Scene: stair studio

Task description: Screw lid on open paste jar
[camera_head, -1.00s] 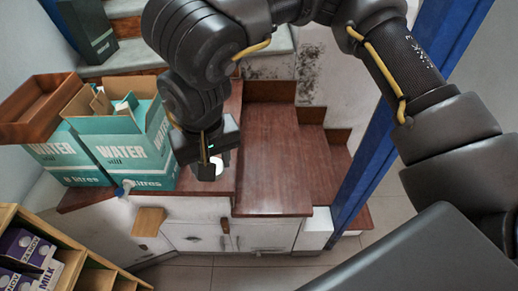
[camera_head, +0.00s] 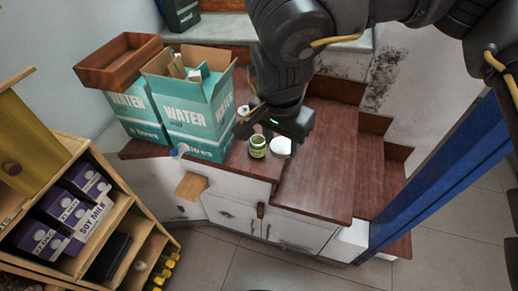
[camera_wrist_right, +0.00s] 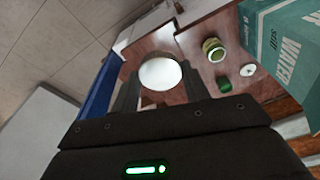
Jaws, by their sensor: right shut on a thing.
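My right gripper (camera_head: 279,131) is shut on a round white lid (camera_head: 280,147), held over the counter. In the right wrist view the white lid (camera_wrist_right: 160,73) sits between the two fingertips. A small jar with green contents and a pale gold rim (camera_head: 257,147) stands upright on the counter, just left of the held lid in the head view. The jar (camera_wrist_right: 214,50) shows right of the lid in the wrist view, apart from it. A green round piece (camera_wrist_right: 224,85) and a small white round piece (camera_wrist_right: 248,70) lie near the jar. My left gripper is out of view.
Teal water boxes (camera_head: 196,120) stand close left of the jar, with a brown tray (camera_head: 118,62) on top. The wooden counter (camera_head: 318,186) is clear to the right, beside steps and a blue post (camera_head: 440,170). A shelf of milk cartons (camera_head: 85,182) is at left.

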